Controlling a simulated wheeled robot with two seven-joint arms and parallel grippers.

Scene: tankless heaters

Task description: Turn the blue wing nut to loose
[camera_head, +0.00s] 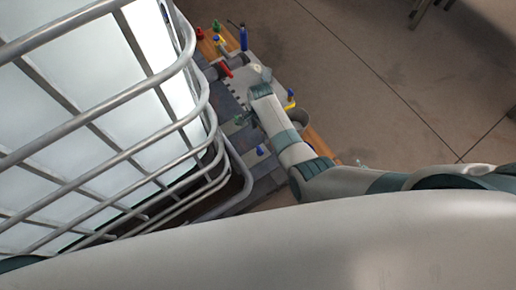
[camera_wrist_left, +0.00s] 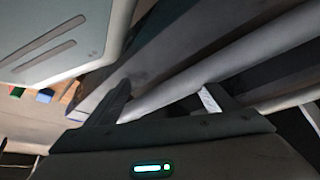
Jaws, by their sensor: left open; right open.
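A small blue piece (camera_head: 260,151) sits on the near part of the bench in the head view. It may be the blue wing nut, but it is too small to tell its shape. My right gripper (camera_head: 260,73) is over the bench, beyond and apart from that blue piece. Its fingers are small in the picture, but they look parted and empty. No wing nut can be made out there.
A white tank in a metal cage (camera_head: 110,127) fills the left of the head view, close beside the bench. The bench also holds a blue upright item (camera_head: 243,39), a red piece (camera_head: 225,69), a yellow piece (camera_head: 290,104) and a grey round container (camera_head: 299,116). Bare floor (camera_head: 400,60) lies right.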

